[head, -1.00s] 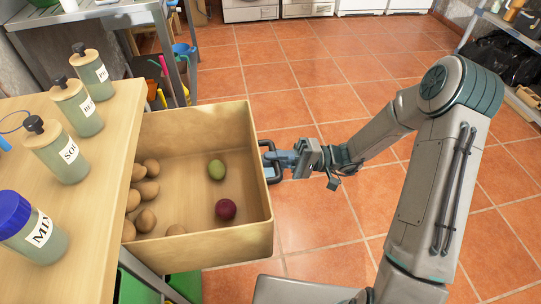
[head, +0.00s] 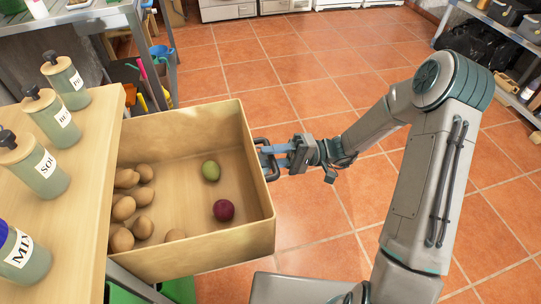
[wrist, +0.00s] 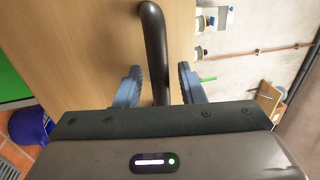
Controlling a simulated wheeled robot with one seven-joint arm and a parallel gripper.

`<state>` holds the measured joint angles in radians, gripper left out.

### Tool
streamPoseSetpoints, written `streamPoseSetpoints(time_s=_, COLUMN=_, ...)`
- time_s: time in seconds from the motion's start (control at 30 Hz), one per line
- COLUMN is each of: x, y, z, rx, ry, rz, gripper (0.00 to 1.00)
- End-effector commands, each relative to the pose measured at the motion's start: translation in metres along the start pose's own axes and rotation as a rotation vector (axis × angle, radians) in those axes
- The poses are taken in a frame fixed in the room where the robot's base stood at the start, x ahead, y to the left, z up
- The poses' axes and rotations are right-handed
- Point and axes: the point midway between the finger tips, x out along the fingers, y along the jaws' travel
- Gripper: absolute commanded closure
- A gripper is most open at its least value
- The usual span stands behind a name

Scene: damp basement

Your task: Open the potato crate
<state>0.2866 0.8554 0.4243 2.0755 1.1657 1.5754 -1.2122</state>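The potato crate (head: 200,264) is a light wooden drawer pulled far out from under the wooden counter at the left. Inside are several brown potatoes (head: 143,227), a green round item (head: 211,171) and a dark red one (head: 223,210). Its dark bar handle (head: 268,163) is on the outer right face, and it shows large in the wrist view (wrist: 155,45). My gripper (head: 270,158) is at this handle. In the wrist view its two blue fingers (wrist: 158,88) stand apart on either side of the bar, with gaps visible, so it is around the handle without clamping it.
The wooden counter (head: 80,140) holds several labelled bottles (head: 48,120). A metal table (head: 110,20) stands behind at the left. A shelf with black bags (head: 474,45) is at the top right. The tiled floor (head: 300,230) right of the crate is clear.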

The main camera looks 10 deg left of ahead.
Motion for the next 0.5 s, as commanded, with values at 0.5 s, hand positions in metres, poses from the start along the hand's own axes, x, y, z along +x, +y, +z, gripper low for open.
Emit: streamPoseSetpoints(time_s=0.5, x=-0.073, y=-0.001, z=-0.001, rx=-0.002, ry=0.005, rz=0.000, gripper=0.64)
